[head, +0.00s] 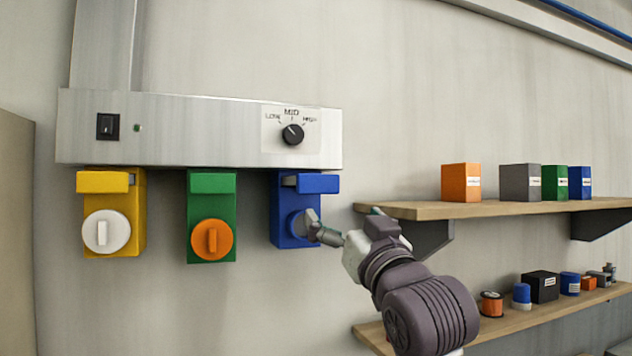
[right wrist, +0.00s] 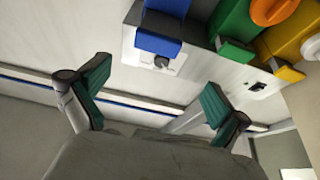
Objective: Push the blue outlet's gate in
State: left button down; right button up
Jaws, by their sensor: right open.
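The blue outlet (head: 284,212) hangs at the right end of a grey metal duct. Its blue gate (head: 317,184) is the block at its top, standing out from the body with a grey strip showing at its left. My right gripper (head: 343,215) is open and empty, just below and right of the gate; one finger overlaps the outlet's lower right. Contact cannot be told. In the right wrist view the blue outlet (right wrist: 160,32) shows at the top, beyond the spread fingers (right wrist: 155,88). My left gripper is not seen.
Green (head: 228,205) and yellow (head: 140,215) outlets hang to the left. The duct (head: 200,130) carries a switch and a dial (head: 292,134) set near MID. An upper shelf (head: 430,210) with several boxes and a lower shelf (head: 520,318) with small items are at the right.

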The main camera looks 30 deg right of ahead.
aim_at(320, 187)
jog(key=p+x, duration=0.3)
jog(key=x, duration=0.3)
jog(key=p+x, duration=0.3)
jog(key=x, duration=0.3)
jog(key=shift+d, duration=0.25)
jog(key=shift+w+d+r+p, duration=0.15)
jog(key=shift+w+d+p, duration=0.1)
jog(key=shift+w+p, duration=0.25)
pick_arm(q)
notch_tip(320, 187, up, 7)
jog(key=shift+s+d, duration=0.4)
pick_arm(e)
jog(key=shift+w, duration=0.1)
jog(key=shift+a, duration=0.1)
